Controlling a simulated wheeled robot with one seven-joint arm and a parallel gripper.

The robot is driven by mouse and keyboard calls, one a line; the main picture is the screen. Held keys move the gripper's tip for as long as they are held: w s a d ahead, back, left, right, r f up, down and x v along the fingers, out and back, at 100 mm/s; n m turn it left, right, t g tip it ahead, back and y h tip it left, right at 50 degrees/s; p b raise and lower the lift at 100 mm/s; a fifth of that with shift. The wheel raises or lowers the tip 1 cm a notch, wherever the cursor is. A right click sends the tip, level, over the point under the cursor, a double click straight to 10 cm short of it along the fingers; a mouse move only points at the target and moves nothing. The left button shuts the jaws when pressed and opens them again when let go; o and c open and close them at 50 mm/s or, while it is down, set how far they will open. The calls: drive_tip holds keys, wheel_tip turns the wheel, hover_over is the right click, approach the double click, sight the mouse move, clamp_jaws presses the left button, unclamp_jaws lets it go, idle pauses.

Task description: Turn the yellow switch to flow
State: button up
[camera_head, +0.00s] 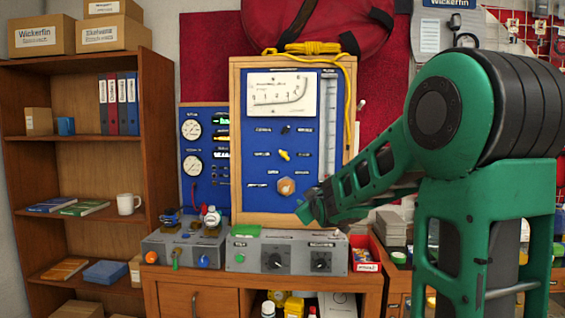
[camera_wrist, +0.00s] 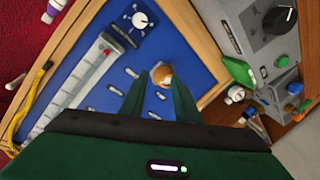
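The yellow switch (camera_head: 284,155) is a small lever in the middle of the blue panel (camera_head: 262,135), among white labels too small to read. I cannot make it out in the wrist view. My gripper (camera_head: 305,210) is in front of the panel's lower right, below and right of the switch. In the wrist view, my gripper (camera_wrist: 159,86) has its two green fingers apart with nothing held between them. A brass hexagonal knob (camera_head: 286,186) sits below the switch; in the wrist view this knob (camera_wrist: 162,75) appears just beyond and between the fingertips.
A wooden frame (camera_head: 235,150) surrounds the panel, with a yellow cord (camera_head: 306,47) over its top. A grey control box (camera_head: 288,252) stands below on the wooden bench. Another blue panel with gauges (camera_head: 192,160) stands left. A white dial (camera_wrist: 139,20) is on the panel.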

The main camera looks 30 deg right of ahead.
sight(284, 156)
drive_tip(key=w+a+r+n+t, duration=0.25)
drive_tip(key=w+r+t, duration=0.3)
drive_tip(key=r, duration=0.35)
drive_tip(key=shift+n+h, duration=0.3)
drive_tip(key=shift+n, duration=0.05)
drive_tip(key=x, duration=0.7)
drive_tip(key=f+x, duration=0.1)
drive_tip(key=x, duration=0.3)
drive_tip(key=shift+w+d+r, duration=0.15)
drive_tip(key=shift+w, duration=0.15)
drive_tip(key=shift+c, duration=0.2)
clamp_jaws()
